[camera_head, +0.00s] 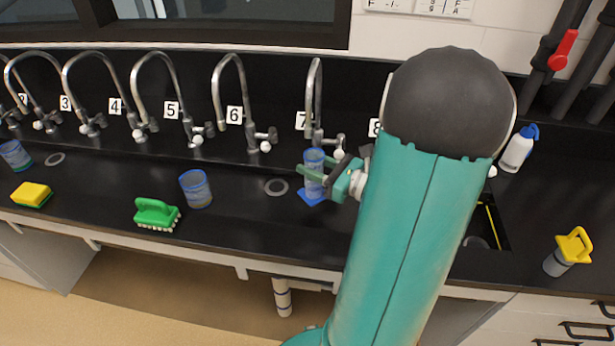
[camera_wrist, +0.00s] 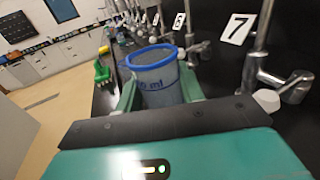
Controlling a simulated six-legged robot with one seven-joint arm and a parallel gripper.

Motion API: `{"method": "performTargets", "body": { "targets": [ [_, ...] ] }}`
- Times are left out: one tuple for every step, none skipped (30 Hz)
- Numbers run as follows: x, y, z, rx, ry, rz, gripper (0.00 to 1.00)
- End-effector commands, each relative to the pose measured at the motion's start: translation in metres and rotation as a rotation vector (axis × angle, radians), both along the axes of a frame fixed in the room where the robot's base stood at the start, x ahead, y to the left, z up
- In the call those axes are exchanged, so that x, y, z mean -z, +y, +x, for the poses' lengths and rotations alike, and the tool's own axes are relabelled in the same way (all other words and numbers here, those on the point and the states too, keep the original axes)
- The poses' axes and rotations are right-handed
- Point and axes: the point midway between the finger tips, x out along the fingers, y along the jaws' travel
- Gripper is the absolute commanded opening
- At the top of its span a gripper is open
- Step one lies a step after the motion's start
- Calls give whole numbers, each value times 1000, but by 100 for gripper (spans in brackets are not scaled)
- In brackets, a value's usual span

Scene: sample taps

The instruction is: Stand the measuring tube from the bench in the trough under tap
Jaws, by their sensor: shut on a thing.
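The measuring tube (camera_head: 313,174) is clear with a blue rim and a blue base. It stands upright near tap 7 (camera_head: 315,100), in front of its spout. My gripper (camera_head: 314,178) is shut around the tube's side. In the wrist view the tube (camera_wrist: 158,80) sits between the two green fingers of my gripper (camera_wrist: 157,98), and its printed scale faces the camera. Whether its base touches the trough floor I cannot tell. The trough (camera_head: 240,180) is a long black channel under the row of taps. My arm hides the area around tap 8.
A blue-rimmed beaker (camera_head: 196,190) and a green brush (camera_head: 156,214) stand to the left, with a yellow sponge (camera_head: 32,195) farther left. A drain ring (camera_head: 276,187) lies left of the tube. A white bottle (camera_head: 518,150) and a yellow-handled item (camera_head: 569,251) are at right.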

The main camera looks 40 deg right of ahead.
Motion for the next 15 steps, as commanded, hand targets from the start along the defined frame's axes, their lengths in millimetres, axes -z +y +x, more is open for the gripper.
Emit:
{"method": "performTargets", "body": {
  "targets": [
    [8,-1,6,-1,1,5,5],
    [12,-1,10,0,1,3,5],
    [15,-2,13,0,2,3,5],
    [17,-2,15,-1,1,2,5],
    [19,-2,17,-1,1,2,5],
    [21,-2,19,0,0,1,5],
    [22,-3,20,0,0,1,5],
    [24,-3,22,0,0,1,5],
    [28,-3,25,0,1,2,5],
    [32,-4,26,1,1,4,5],
    [37,-4,26,2,2,4,5],
    [43,-4,25,2,2,5,5],
    [46,-4,25,1,2,4,5],
    [50,-4,25,1,2,3,5],
    [54,-3,25,1,2,3,5]
  ]
}}
